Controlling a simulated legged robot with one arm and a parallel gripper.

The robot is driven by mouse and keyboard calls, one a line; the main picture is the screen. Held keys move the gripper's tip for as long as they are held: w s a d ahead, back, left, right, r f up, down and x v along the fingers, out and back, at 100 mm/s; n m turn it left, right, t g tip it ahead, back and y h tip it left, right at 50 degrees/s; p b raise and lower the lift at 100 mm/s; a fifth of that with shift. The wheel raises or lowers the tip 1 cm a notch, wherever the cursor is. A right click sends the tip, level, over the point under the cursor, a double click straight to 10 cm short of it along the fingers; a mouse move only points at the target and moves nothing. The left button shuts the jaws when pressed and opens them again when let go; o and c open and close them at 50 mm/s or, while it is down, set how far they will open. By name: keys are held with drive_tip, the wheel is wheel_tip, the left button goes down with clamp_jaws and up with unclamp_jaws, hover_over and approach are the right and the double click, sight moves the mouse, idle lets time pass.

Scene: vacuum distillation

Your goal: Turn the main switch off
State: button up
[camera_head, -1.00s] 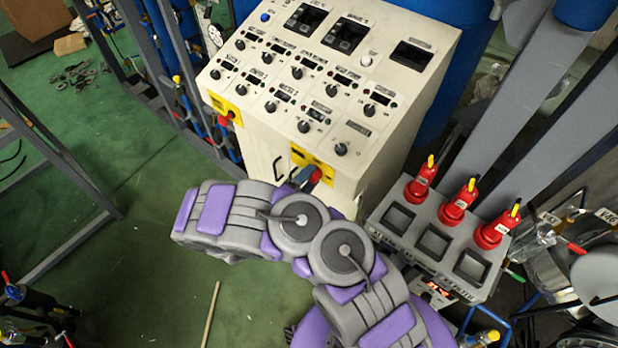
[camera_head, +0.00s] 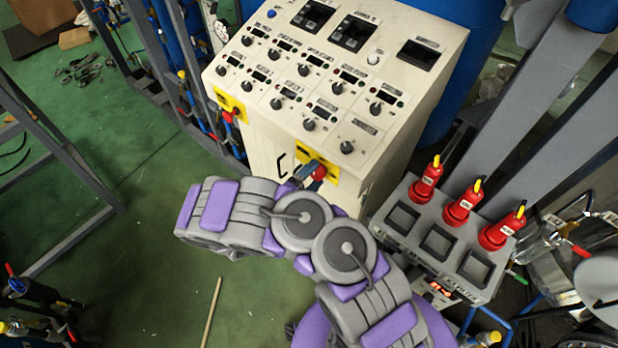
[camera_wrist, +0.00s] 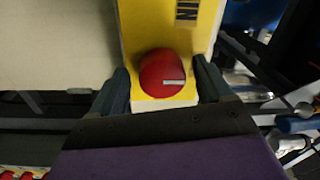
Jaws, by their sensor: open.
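The main switch is a red round knob (camera_wrist: 162,74) on a yellow plate (camera_wrist: 188,30) with partly visible black lettering, "IN". Its white mark lies level and points right in the wrist view. In the head view the red knob (camera_head: 319,173) sits low on the front face of the cream control console (camera_head: 285,150). My gripper (camera_wrist: 160,80) is open, with one dark finger on each side of the knob. I cannot tell whether either finger touches it. In the head view my gripper (camera_head: 306,175) partly covers the knob and plate.
A second yellow plate with a red switch (camera_head: 228,117) is on the console's left front. Several red-handled devices stand on a grey box (camera_head: 425,250) at right, close to my arm. Green floor (camera_head: 140,270) is open at left.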

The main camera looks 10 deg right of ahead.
drive_tip(key=v, duration=1.7)
drive_tip(key=shift+a+f, duration=0.15)
drive_tip(key=shift+a, duration=0.1)
drive_tip(key=d+r+m+g+h+b, duration=0.2)
drive_tip(key=d+r+m+g+b, duration=0.2)
drive_tip(key=d+r+m+g, duration=0.5)
drive_tip(key=s+d+r+m+g+y+b, duration=0.4)
drive_tip(key=s+d+m, duration=0.4)
drive_tip(key=m, duration=0.8)
drive_tip(key=s+a+f+m+y+b, duration=0.2)
drive_tip(key=s+m+y+b, duration=0.6)
drive_tip(key=s+m+y, duration=0.4)
drive_tip(key=s+m, duration=0.4)
drive_tip(key=m, duration=0.4)
drive_tip(key=shift+s+a+f+m+y, duration=0.2)
drive_tip(key=shift+a+m+y, duration=0.1)
drive_tip(key=shift+a+y, duration=0.1)
